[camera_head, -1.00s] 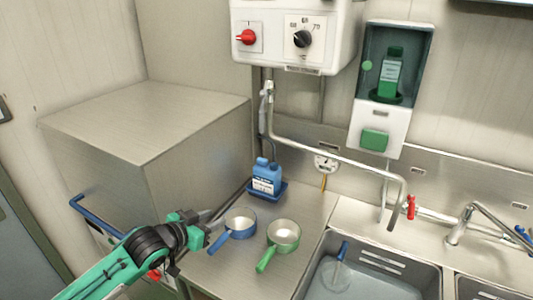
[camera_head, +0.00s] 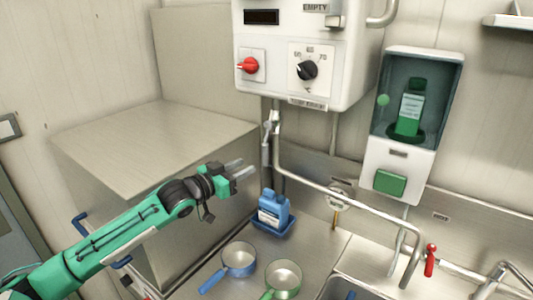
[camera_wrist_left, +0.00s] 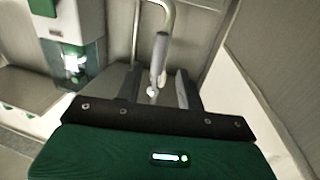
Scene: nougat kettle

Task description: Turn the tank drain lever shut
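A grey lever-like handle (camera_head: 266,142) hangs almost upright beside the bent pipe (camera_head: 276,148) under the white wall unit. I take it for the tank drain lever, but no label on it is readable. My left gripper (camera_head: 243,170) is left of and below the handle, apart from it in the head view. Its two fingers are spread with nothing between them. In the left wrist view the grey handle (camera_wrist_left: 159,55) stands ahead, between the lines of the fingers (camera_wrist_left: 153,90). My right gripper is not in view.
The white wall unit (camera_head: 290,85) has a red switch and a black dial. A blue bottle (camera_head: 272,210) stands in a blue tray below the pipe. Blue-handled (camera_head: 238,258) and green-handled (camera_head: 284,276) pans sit on the counter. A large steel box (camera_head: 130,150) stands left.

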